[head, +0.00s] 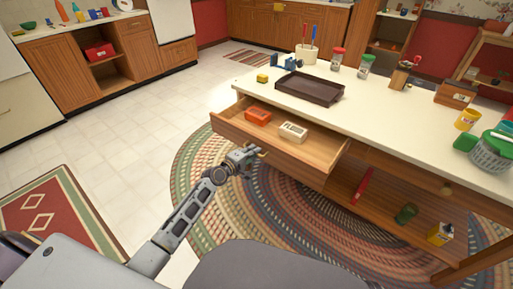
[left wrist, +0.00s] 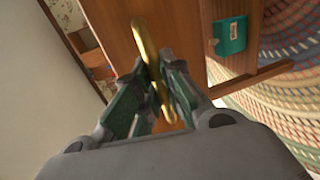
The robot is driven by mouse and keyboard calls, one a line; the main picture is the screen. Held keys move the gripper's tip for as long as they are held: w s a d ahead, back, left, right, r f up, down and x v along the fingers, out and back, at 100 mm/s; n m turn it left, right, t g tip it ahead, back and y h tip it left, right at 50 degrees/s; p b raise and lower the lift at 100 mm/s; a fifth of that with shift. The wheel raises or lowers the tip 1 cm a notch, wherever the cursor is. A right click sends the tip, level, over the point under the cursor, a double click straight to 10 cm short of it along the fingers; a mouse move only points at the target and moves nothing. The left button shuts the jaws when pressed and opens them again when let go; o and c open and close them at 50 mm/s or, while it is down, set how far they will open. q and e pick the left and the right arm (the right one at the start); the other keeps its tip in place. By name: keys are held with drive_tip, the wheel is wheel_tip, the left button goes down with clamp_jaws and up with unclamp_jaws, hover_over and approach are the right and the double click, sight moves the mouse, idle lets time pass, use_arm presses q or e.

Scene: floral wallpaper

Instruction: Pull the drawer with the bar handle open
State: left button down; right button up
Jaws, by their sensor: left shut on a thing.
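The wooden drawer (head: 285,153) in the island stands pulled out, with an orange box (head: 257,116) and a cream box (head: 293,132) lying inside it. Its brass bar handle (left wrist: 146,60) shows in the left wrist view, running between my fingers. My left gripper (head: 246,157) is at the drawer's front in the head view. In the left wrist view my left gripper (left wrist: 157,95) is shut on the bar handle. The fingers hide part of the bar. My right gripper is not in view.
The island's white top (head: 400,115) carries a dark tray (head: 303,89), jars and several small items. An open shelf (head: 375,200) below holds a few objects.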

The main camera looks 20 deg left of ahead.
use_arm(q)
drive_tip(key=v, duration=0.3)
drive_tip(key=shift+f, duration=0.35)
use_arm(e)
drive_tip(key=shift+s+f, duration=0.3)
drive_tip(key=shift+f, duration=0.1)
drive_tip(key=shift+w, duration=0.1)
use_arm(q)
drive_tip(key=c, duration=1.5)
unclamp_jaws()
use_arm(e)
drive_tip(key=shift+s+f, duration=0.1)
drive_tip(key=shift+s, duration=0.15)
use_arm(q)
drive_tip(key=shift+s, duration=0.1)
drive_tip(key=shift+v, duration=5.9)
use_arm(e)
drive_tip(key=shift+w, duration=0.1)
